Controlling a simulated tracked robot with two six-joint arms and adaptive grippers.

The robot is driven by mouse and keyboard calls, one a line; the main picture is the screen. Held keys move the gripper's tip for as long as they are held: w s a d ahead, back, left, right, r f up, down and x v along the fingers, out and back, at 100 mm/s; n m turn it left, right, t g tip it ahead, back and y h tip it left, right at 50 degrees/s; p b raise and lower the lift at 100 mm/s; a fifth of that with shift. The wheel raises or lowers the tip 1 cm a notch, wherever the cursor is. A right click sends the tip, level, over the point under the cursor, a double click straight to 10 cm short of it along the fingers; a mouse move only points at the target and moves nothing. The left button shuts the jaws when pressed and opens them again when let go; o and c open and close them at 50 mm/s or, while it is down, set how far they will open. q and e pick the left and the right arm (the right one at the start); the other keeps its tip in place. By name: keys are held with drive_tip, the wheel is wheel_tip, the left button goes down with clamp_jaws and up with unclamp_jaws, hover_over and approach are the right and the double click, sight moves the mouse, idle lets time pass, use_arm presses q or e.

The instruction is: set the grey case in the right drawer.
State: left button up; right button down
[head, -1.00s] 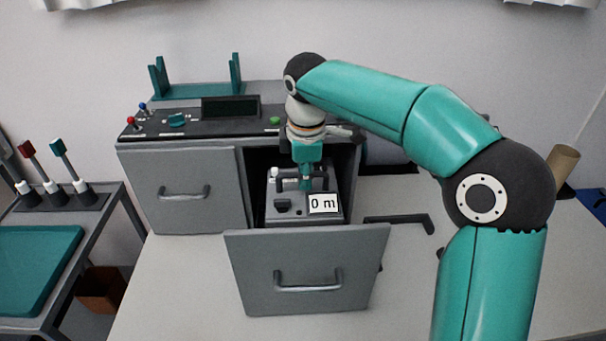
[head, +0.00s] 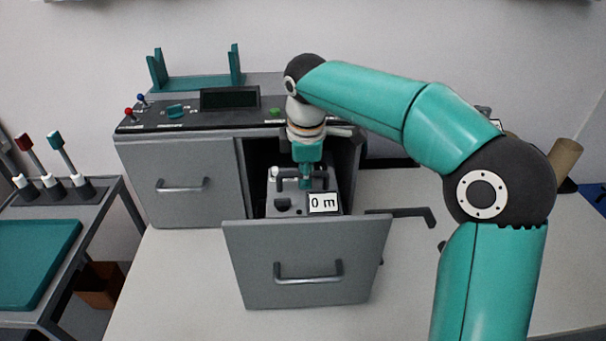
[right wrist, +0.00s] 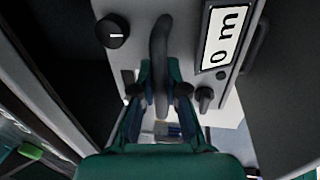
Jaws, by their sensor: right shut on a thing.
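The grey case (head: 287,211) has a dark top handle, a dark knob and a white label reading "0 m". It sits upright within the open right drawer (head: 304,264), behind the drawer front, which hides its underside. I cannot tell whether it touches the drawer floor. My right gripper (head: 305,184) comes down from above and is shut on the case handle. The right wrist view shows the fingers (right wrist: 161,95) on both sides of the handle (right wrist: 161,50), with the case (right wrist: 185,25) beneath. My left gripper is not in view.
The closed left drawer (head: 183,185) is beside the open one. The cabinet top carries a control panel (head: 160,128) and a teal rack (head: 195,88). A black bracket-like piece (head: 405,213) lies right of the drawer. A side table (head: 35,265) stands at left. The front worktop is clear.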

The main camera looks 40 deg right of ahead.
drive_tip(key=c, duration=1.1)
unclamp_jaws()
drive_tip(key=shift+r, duration=0.1)
drive_tip(key=r, duration=0.5)
drive_tip(key=s+r, duration=0.1)
drive_tip(key=r, duration=0.1)
drive_tip(key=shift+s+a+r, duration=0.1)
drive_tip(key=shift+a+r, duration=0.2)
drive_tip(key=shift+a, duration=0.1)
